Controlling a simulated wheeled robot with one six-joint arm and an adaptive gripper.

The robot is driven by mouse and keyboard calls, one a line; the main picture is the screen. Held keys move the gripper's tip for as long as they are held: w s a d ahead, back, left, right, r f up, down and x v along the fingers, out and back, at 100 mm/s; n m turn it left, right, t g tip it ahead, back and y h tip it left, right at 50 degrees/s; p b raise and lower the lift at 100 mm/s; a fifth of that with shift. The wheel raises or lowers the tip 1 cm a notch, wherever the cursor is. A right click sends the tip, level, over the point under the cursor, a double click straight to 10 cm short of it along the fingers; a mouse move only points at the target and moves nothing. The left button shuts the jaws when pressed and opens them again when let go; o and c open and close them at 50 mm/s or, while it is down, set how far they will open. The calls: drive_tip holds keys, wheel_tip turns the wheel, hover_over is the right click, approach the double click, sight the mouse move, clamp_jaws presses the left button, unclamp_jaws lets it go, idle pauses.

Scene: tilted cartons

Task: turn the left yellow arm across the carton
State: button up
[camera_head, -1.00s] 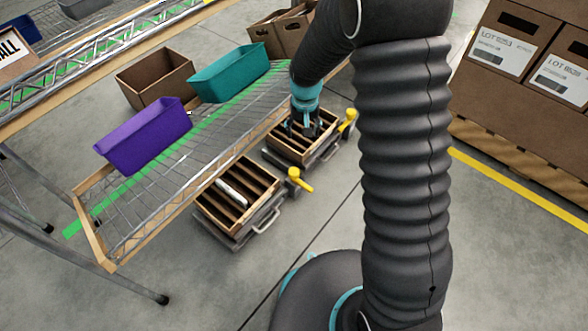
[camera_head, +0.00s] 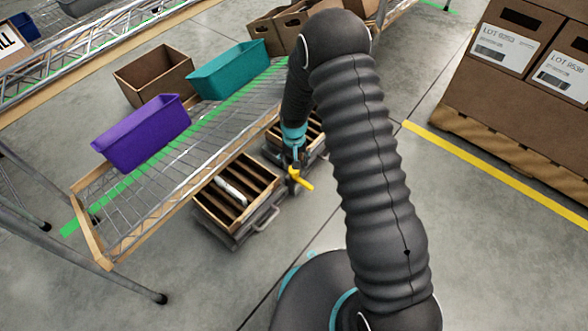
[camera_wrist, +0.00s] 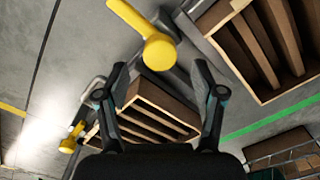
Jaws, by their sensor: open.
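The left yellow arm (camera_head: 303,182) sits at the right corner of the left carton (camera_head: 207,209) and points outward, away from it. In the wrist view this yellow arm (camera_wrist: 157,52) shows large, its round end just beyond my fingertips. My gripper (camera_wrist: 161,72) is open and empty, its fingers pointing toward the round end without visible contact. In the head view my gripper (camera_head: 294,163) is small and partly hidden, close by the yellow arm. The left carton (camera_wrist: 238,68) has slatted compartments and appears at upper right in the wrist view.
The right carton (camera_wrist: 150,112) lies below my fingers, with its own yellow arm (camera_wrist: 70,140) beside it. A long white object (camera_head: 230,191) lies in the left carton. A wire shelf (camera_head: 120,205) with a purple bin (camera_head: 143,133) and a teal bin (camera_head: 228,72) overhangs the left side.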

sight(294, 174)
drive_tip(key=shift+f, duration=2.25)
clamp_jaws()
